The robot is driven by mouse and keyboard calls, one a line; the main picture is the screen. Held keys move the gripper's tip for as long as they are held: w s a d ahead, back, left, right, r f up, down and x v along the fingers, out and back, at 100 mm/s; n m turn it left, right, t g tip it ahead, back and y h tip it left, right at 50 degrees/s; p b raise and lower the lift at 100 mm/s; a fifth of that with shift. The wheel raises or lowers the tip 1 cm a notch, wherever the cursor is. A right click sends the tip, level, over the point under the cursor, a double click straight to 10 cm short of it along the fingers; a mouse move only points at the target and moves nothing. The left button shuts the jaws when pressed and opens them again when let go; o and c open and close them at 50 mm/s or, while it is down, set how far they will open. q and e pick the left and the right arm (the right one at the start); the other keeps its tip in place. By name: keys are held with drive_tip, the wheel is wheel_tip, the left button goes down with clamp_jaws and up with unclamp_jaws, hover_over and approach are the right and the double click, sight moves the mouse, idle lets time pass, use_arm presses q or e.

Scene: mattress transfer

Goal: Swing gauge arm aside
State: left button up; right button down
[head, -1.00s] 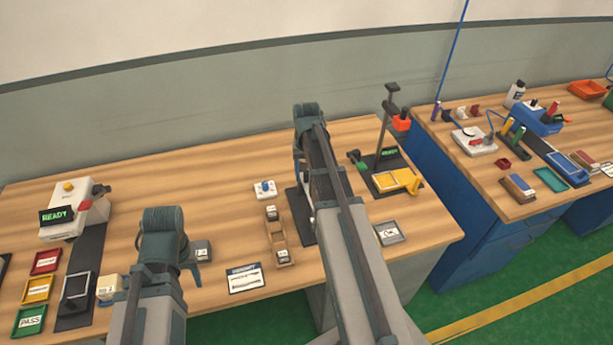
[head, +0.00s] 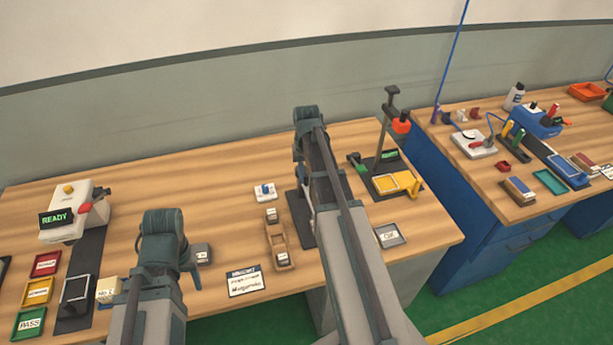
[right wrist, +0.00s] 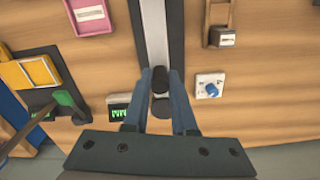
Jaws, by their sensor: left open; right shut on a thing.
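In the right wrist view my right gripper (right wrist: 165,100) has its two blue-grey fingers shut on a dark, rounded handle (right wrist: 163,82). A light grey bar (right wrist: 153,30) runs from the handle toward the top of the picture, over a dark base plate (right wrist: 177,25). I take these to be the gauge arm and its stand. In the head view my right arm hides most of them, along with the right fingertips; part of the dark base (head: 300,215) shows beside the arm. My left gripper (head: 190,272) is open and empty low over the table's left part, its fingers partly hidden.
A white block with a blue knob (head: 264,191) stands close to the gauge's left. A wooden holder (head: 279,240) is nearer. A yellow fixture (head: 396,183) and post (head: 385,125) stand to the right. A grey tray (head: 389,235) lies near the right edge.

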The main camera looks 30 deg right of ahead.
drive_tip(key=shift+d, duration=0.1)
idle(0.8)
drive_tip(key=w+d+n, duration=0.2)
drive_tip(key=d+n, duration=0.4)
drive_tip(key=n, duration=0.8)
drive_tip(key=shift+w+d, duration=0.35)
drive_tip(key=shift+w, duration=0.05)
idle(0.4)
drive_tip(key=c, duration=0.7)
unclamp_jaws()
drive_tip(key=shift+c, duration=0.2)
